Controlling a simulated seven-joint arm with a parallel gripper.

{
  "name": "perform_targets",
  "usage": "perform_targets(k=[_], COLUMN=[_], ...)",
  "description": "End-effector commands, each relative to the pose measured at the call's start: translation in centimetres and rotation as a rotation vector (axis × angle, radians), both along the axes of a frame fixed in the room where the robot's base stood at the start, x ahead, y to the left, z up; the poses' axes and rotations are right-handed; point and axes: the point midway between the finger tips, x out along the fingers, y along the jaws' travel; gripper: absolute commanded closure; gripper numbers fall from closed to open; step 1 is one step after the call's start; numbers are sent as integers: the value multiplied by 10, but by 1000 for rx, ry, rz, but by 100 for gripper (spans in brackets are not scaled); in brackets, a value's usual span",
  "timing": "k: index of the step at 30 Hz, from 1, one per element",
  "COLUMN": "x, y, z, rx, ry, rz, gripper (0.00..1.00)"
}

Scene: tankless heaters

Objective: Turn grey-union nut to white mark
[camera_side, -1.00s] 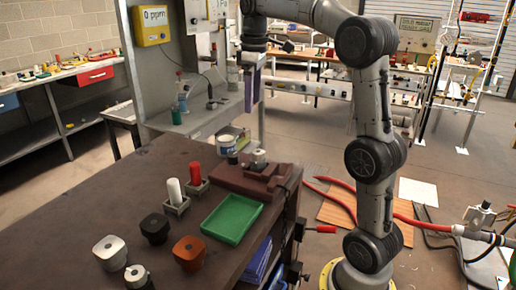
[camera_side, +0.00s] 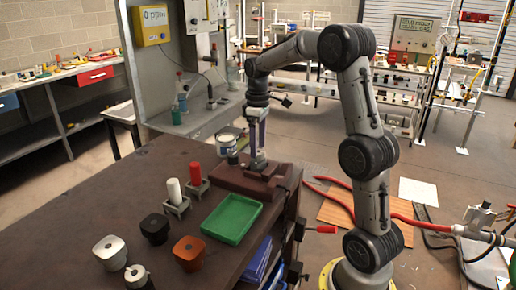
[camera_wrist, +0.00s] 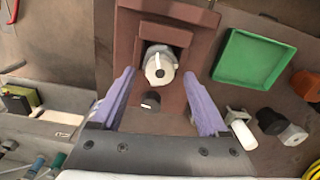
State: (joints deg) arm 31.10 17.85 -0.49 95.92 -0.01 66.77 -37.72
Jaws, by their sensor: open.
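The grey union nut (camera_wrist: 160,70) sits in a brown stepped fixture (camera_wrist: 125,40). In the wrist view its round pale face carries a white line, roughly upright in the picture. My gripper (camera_wrist: 159,74) is open, its two purple fingers on either side of the nut and a gap showing on both sides. In the side view my gripper (camera_side: 256,148) points down just above the fixture, largely hiding the nut. I cannot tell whether the fingertips reach down beside it.
A green tray (camera_side: 232,219) lies in front of the fixture. White (camera_side: 174,191) and red (camera_side: 194,173) cylinders stand in grey holders to the left. Black, orange and silver blocks lie nearer the front.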

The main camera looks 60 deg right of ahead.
Motion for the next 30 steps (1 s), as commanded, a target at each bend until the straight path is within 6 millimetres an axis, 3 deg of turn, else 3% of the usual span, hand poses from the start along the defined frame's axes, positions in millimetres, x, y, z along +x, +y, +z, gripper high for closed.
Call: perform_targets(k=[6,15,27,30], x=[0,0,0,0], y=[0,0,0,0], z=[-15,-17,-16,-16], rx=[0,0,-1,-1], ry=[0,0,-1,-1], rz=[0,0,0,0], gripper=[23,25,97,100])
